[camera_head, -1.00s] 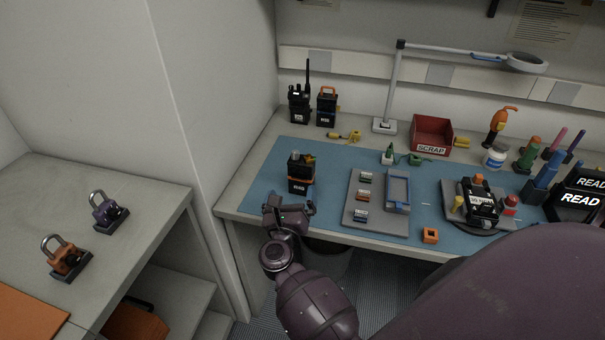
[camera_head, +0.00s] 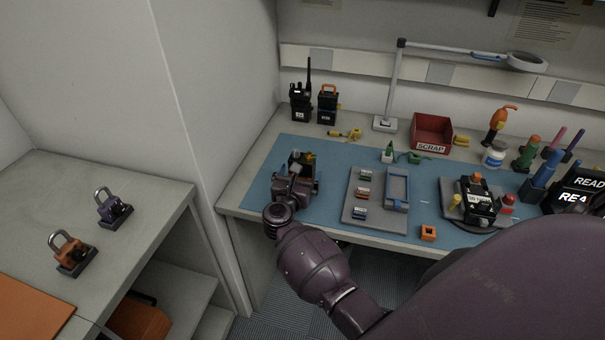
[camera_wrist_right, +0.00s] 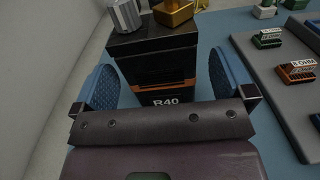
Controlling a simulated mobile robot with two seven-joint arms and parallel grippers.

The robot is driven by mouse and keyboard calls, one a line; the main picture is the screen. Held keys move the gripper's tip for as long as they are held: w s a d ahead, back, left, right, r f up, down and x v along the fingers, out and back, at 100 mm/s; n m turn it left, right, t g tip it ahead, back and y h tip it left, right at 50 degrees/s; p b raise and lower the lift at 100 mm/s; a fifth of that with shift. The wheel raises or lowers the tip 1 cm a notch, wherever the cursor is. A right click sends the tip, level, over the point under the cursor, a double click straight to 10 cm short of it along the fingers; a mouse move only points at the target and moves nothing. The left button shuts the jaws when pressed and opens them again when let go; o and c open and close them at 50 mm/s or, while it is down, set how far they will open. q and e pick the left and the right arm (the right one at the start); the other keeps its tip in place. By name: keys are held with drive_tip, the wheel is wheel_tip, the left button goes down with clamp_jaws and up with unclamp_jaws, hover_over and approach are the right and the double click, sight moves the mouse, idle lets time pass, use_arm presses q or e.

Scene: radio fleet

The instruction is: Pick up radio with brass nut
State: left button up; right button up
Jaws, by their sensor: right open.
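The radio with the brass nut (camera_wrist_right: 155,60) is a black block with an orange band and an R40 label. A silver knob (camera_wrist_right: 124,14) and the brass nut (camera_wrist_right: 173,11) sit on its top. In the head view the radio (camera_head: 301,160) stands at the left of the blue mat, its lower part hidden by my gripper. My right gripper (camera_head: 296,187) is at its near side. In the right wrist view the blue-padded fingers of the gripper (camera_wrist_right: 164,80) are open, one on each side of the radio, with gaps visible. My left gripper is not in view.
Two more black radios, one with an antenna (camera_head: 300,104) and one with an orange handle (camera_head: 327,106), stand behind. A grey tray (camera_head: 376,222) with small modules lies to the right. A red scrap bin (camera_head: 432,133) and a lamp (camera_head: 390,90) stand at the back.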

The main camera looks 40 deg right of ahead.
drive_tip(key=shift+x, duration=1.4)
drive_tip(key=c, duration=1.1)
